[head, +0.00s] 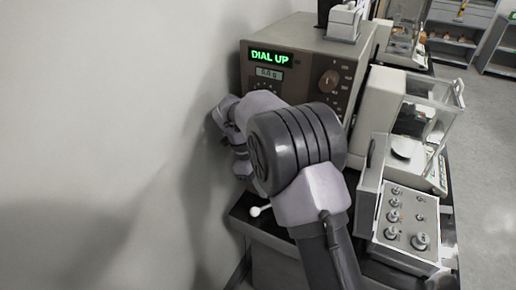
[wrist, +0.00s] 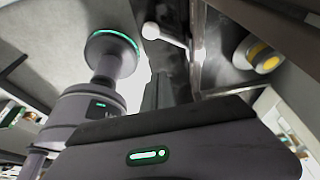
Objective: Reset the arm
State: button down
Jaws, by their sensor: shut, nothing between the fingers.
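My arm is folded in front of the brown instrument in the head view, close to the left wall. My gripper (wrist: 157,80) shows in the wrist view as a dark narrow shape above its wide body; its fingers are together with nothing between them. In the head view the fingers are hidden behind my arm links. A white-knobbed lever (head: 260,210) sticks out at the table's left edge, beside my arm and apart from it. A pale knob on a bar (wrist: 152,31) shows in the wrist view above the gripper.
The brown instrument (head: 300,62) has a green display reading "DIAL UP" and a dial (head: 329,81). A glass-sided balance (head: 385,108) and a grey knobbed control box (head: 408,222) stand to the right. The wall is close on the left; clear floor (head: 487,160) lies right.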

jog(key=s+d+r+n+t+y, duration=0.35)
jog(key=s+r+n, duration=0.55)
jog(key=r, duration=0.5)
jog(key=s+d+r+n+t+y, duration=0.1)
jog(key=s+n+t, duration=0.3)
jog(key=s+n, duration=0.6)
jog(key=s+r+y, duration=0.1)
jog(key=s, duration=0.6)
jog(key=shift+s+r+n, duration=0.25)
jog(key=shift+s+n, duration=0.05)
jog(key=shift+s, duration=0.05)
